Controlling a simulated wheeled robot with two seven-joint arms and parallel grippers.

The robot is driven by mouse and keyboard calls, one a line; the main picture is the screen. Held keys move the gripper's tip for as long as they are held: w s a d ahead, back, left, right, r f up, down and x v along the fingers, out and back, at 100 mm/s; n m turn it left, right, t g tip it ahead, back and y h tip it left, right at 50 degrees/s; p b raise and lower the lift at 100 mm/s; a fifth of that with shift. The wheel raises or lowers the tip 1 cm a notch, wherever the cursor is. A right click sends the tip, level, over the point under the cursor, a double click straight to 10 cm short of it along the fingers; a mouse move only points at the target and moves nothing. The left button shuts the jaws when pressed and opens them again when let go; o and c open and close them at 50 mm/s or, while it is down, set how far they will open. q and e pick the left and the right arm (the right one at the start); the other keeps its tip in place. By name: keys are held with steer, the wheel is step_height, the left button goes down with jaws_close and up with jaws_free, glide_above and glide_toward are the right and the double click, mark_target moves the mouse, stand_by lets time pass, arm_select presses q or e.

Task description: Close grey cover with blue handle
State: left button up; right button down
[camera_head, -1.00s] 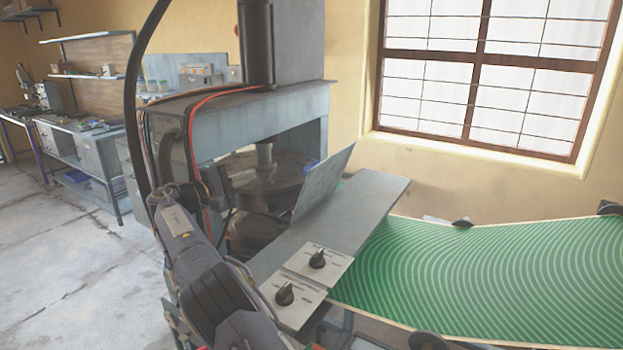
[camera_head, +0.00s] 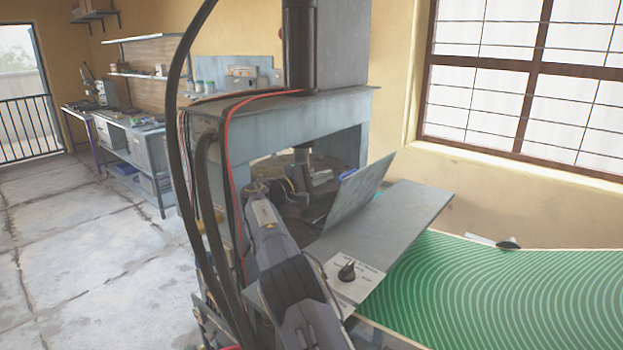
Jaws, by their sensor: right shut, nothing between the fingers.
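The grey cover (camera_head: 353,196) is a flat plate standing tilted up at the front of the press opening. Its blue handle (camera_head: 348,173) shows only as a small blue bit behind the cover's upper left edge. My right gripper (camera_head: 307,178) is shut and empty, left of the cover and in front of the round press plates. It looks apart from the cover, though the depth between them is hard to judge. My left gripper is not in view.
The grey press frame (camera_head: 330,108) surrounds the opening, with hoses at its left. A grey ledge (camera_head: 405,215) with a black knob (camera_head: 347,271) lies below the cover. A green patterned surface (camera_head: 500,295) extends right.

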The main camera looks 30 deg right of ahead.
mark_target(356, 187)
steer(key=shift+s+d+r, duration=0.15)
steer(key=shift+s+r, duration=0.05)
steer(key=shift+s, duration=0.55)
steer(key=shift+s+d+r, duration=0.15)
steer(key=shift+s, duration=0.6)
